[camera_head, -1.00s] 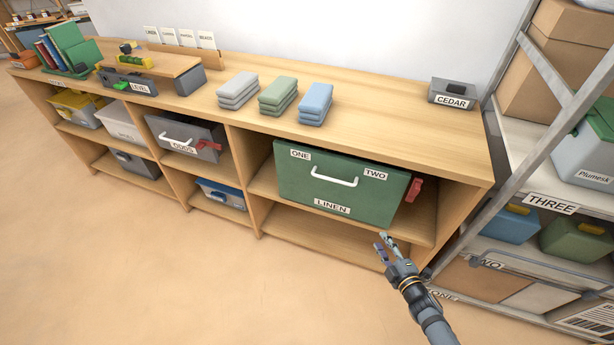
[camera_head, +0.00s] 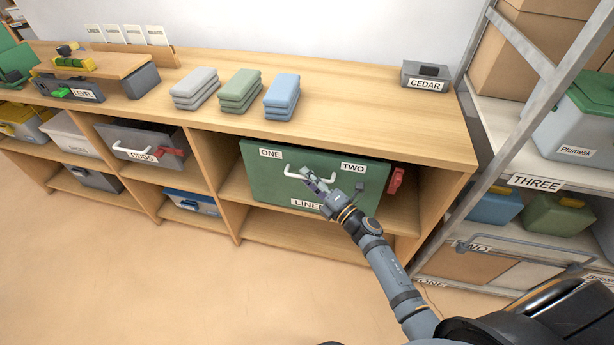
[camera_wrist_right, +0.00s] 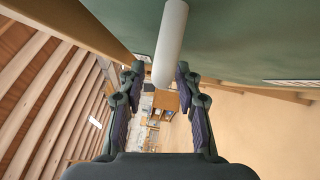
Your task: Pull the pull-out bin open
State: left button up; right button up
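The pull-out bin (camera_head: 262,187) is a green box labelled ONE, TWO and LINEN, sitting in the right bay of the wooden shelf unit. Its white bar handle (camera_head: 294,175) is on the front face; in the right wrist view the handle (camera_wrist_right: 171,42) reaches down between the fingertips. My right gripper (camera_head: 319,181) is in front of the bin at the handle's right part and hides some of it. In the wrist view its two fingers (camera_wrist_right: 160,78) stand apart on either side of the handle, with gaps visible. A red latch-like part (camera_head: 396,181) is on the bin's right side. My left gripper is not in view.
The grey ODDS bin (camera_head: 140,137) sits in the bay to the left. Folded cloth stacks (camera_head: 236,93) and the CEDAR box (camera_head: 425,76) are on the top. A metal rack (camera_head: 452,205) stands close on the right. The floor (camera_head: 150,270) in front is clear.

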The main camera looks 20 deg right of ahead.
jog(key=shift+w+a, duration=0.2)
jog(key=shift+w, duration=0.2)
grip_shut()
